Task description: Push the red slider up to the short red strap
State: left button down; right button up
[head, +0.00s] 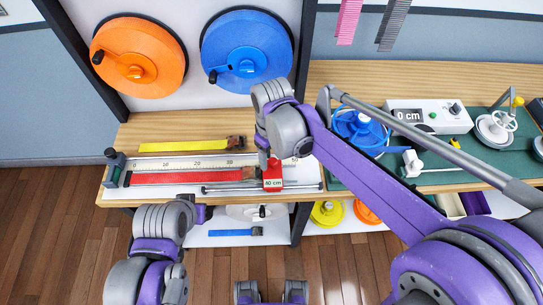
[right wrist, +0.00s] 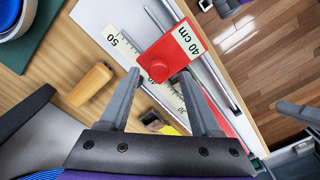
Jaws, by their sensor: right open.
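The red slider (head: 272,178), marked 40 cm, sits on thin rails at the right part of the measuring board (head: 220,190). The red strap (head: 185,178) lies flat along the ruler (head: 190,162), left of the slider; its right end is close to the slider, but I cannot tell if they touch. In the right wrist view the slider (right wrist: 168,52) shows at the fingertips, and part of the strap shows at lower right. My right gripper (right wrist: 160,75) is open, with its fingers near the slider's two sides; contact is unclear.
A yellow strap (head: 185,146) lies behind the ruler. A dark green stop (head: 114,165) stands at the board's left end. Orange (head: 140,60) and blue (head: 245,48) reels hang behind. A 0 cm device (head: 430,117) stands on the green mat to the right.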

notch_tip(320, 180, up, 10)
jog(key=shift+p, duration=0.3)
jog(key=shift+f, duration=0.1)
dwell(0.3)
jog(key=s+d+f+m+t, duration=0.2)
jog(key=s+d+f+m, duration=0.2)
jog(key=d, duration=0.4)
jog(key=s+d+f+m+t, duration=0.3)
jog(key=s+d+f+m, duration=0.2)
jog(key=s+d, duration=0.4)
jog(key=shift+s+d+f+t, duration=0.15)
jog(key=shift+s+f+t, duration=0.15)
jog(key=shift+f, duration=0.35)
